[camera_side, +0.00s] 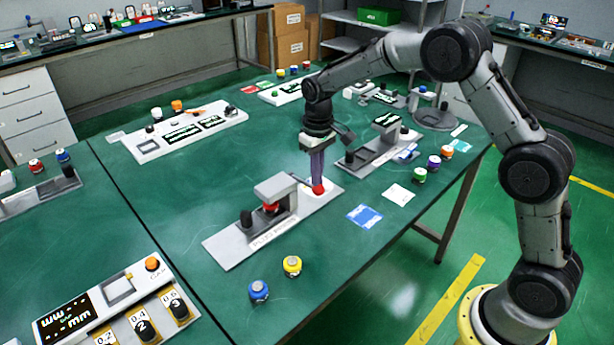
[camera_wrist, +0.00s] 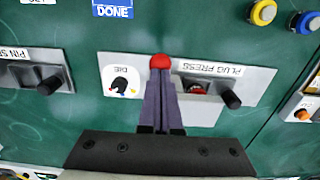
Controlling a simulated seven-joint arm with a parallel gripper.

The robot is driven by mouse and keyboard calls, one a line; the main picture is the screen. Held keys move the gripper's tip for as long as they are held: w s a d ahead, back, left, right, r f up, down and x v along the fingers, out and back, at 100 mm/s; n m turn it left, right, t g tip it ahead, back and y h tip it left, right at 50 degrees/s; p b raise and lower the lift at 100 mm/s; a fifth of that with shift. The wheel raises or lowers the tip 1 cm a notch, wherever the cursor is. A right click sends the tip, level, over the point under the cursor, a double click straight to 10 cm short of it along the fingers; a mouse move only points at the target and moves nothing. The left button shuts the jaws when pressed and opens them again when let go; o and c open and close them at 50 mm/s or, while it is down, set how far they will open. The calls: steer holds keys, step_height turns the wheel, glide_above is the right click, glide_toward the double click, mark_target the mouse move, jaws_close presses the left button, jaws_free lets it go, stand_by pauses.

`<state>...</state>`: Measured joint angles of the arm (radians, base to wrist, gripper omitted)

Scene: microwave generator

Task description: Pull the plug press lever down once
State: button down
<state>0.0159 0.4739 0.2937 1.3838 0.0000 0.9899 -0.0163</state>
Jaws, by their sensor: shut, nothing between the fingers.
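The plug press (camera_side: 226,247) is a grey plate with a block-shaped press head (camera_side: 277,187) and a black knob (camera_side: 246,218). Its lever ends in a red ball (camera_side: 319,190), low near the right end of the plate. My gripper (camera_side: 317,180) points down with its purple fingers shut and empty, tips at the ball. In the wrist view the red ball (camera_wrist: 160,61) shows just beyond the tips of my gripper (camera_wrist: 160,76), and the fingers hide most of the lever. I cannot tell whether they touch. The PLUG PRESS label (camera_wrist: 209,69) appears upside down.
A second grey press station (camera_side: 375,150) stands behind and right of my gripper. A blue card (camera_side: 364,216) and a white card (camera_side: 398,195) lie to the right. Yellow (camera_side: 292,266) and blue (camera_side: 258,291) pieces stand in front. The table is clear between them.

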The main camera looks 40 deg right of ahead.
steer(key=shift+r, duration=3.45)
steer(key=s+r+t, duration=0.4)
steer(key=s+r, duration=1.1)
steer(key=r, duration=0.2)
steer(key=s+f, duration=0.4)
steer(key=s, duration=0.5)
steer(key=s+f+t, duration=0.1)
steer(key=s+f, duration=0.4)
steer(key=s, duration=0.3)
steer(key=shift+s+a+t, duration=0.3)
steer(key=shift+s+a, duration=0.1)
